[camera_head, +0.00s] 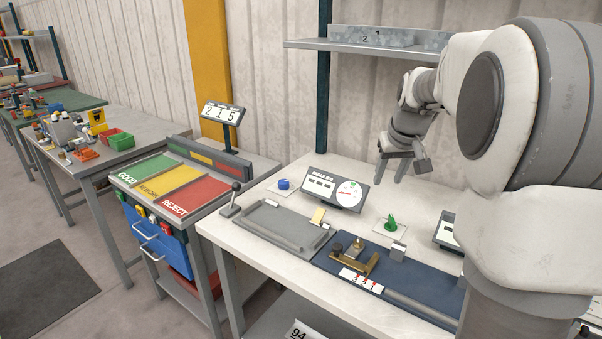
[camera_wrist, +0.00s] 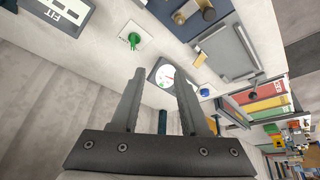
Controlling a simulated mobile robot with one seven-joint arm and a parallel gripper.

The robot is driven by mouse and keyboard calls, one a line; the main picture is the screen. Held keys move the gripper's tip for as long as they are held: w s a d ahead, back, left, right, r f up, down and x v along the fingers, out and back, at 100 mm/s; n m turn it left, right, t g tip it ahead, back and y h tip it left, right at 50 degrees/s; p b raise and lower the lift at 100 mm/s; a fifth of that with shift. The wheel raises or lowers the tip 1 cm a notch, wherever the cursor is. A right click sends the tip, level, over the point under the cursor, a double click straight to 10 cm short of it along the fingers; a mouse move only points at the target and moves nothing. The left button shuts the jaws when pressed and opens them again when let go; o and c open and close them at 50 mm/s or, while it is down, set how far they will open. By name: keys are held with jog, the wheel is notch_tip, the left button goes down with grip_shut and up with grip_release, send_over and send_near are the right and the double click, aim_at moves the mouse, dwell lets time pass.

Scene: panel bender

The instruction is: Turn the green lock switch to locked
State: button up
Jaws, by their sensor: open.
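The green lock switch (camera_head: 391,223) stands on a small pale plate on the white workbench, right of the angle gauge box. It also shows in the wrist view (camera_wrist: 134,39), above and left of my fingers, on its white plate. Its exact turn position is too small to tell. My gripper (camera_head: 392,172) hangs above the back of the bench, behind the switch and clear of it. In the wrist view its two fingers (camera_wrist: 155,85) are spread apart with nothing between them.
A gauge box (camera_head: 335,190) with a dial stands left of the switch, with a blue knob (camera_head: 284,184) further left. In front lie a grey tray (camera_head: 265,228), a brass clamp (camera_head: 356,257) on a blue mat, and a grey block (camera_head: 398,250). A shelf (camera_head: 370,47) hangs on the wall above.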

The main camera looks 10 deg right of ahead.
send_near(393, 219)
jog(key=shift+m+g, duration=0.3)
jog(key=shift+m, duration=0.1)
jog(key=x, duration=0.9)
jog(key=shift+w, duration=0.3)
grip_shut()
